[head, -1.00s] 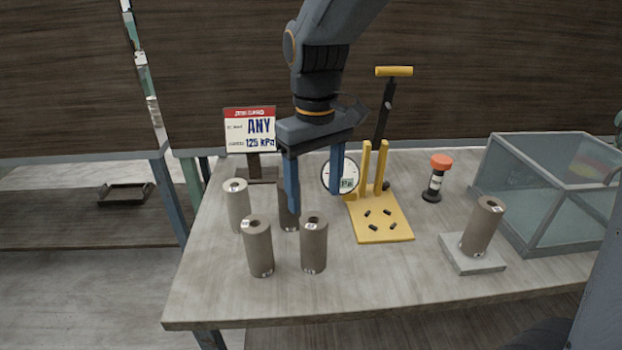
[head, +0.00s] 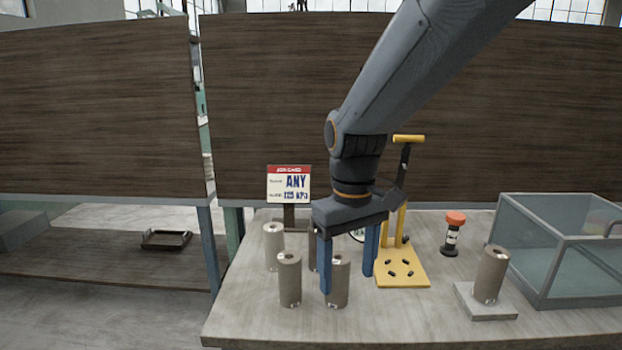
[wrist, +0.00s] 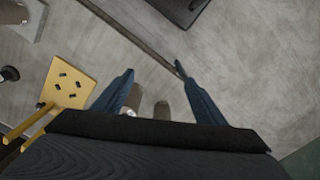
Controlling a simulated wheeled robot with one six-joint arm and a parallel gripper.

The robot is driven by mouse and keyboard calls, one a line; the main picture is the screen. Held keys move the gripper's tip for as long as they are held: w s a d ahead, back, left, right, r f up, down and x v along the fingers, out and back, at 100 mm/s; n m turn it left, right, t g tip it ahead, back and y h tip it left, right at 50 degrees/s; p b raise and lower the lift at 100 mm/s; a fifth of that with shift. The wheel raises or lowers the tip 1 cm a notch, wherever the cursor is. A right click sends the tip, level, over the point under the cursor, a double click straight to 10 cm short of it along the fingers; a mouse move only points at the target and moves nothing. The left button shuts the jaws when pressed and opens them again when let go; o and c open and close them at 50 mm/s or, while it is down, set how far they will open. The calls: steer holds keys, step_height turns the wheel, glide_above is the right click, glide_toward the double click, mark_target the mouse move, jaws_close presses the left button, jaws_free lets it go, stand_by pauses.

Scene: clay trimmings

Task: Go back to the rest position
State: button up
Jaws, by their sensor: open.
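My gripper (head: 348,268) hangs above the table in the head view, its two blue fingers spread apart with nothing held between them. It also shows in the wrist view (wrist: 155,78), with the fingers wide apart. Grey-brown clay cylinders stand below and behind it: one at the back left (head: 273,246), one at the front (head: 289,279), and one partly behind the left finger (head: 340,283). Another, mostly hidden behind the gripper, shows only a sliver. A further cylinder (head: 490,274) stands on a grey slab (head: 482,304) at the right.
A yellow stand (head: 402,273) with a T-handle pump is right of the gripper. An orange-topped bottle (head: 452,233) and a glass-sided box (head: 560,262) stand farther right. A job card sign (head: 289,183) is at the back left. A dark tray (head: 166,239) lies on another surface at the left.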

steer(key=s+d+f+m, duration=0.2)
steer(key=s+d+f, duration=0.2)
steer(key=d+f, duration=0.1)
steer(key=s+d+f+m+t, duration=0.1)
steer(key=s+d+f+m, duration=0.2)
steer(key=d, duration=0.4)
step_height(320, 180, down, 2)
steer(key=shift+s+d+f+m, duration=0.2)
steer(key=shift+s+d+m, duration=0.15)
steer(key=shift+s, duration=0.1)
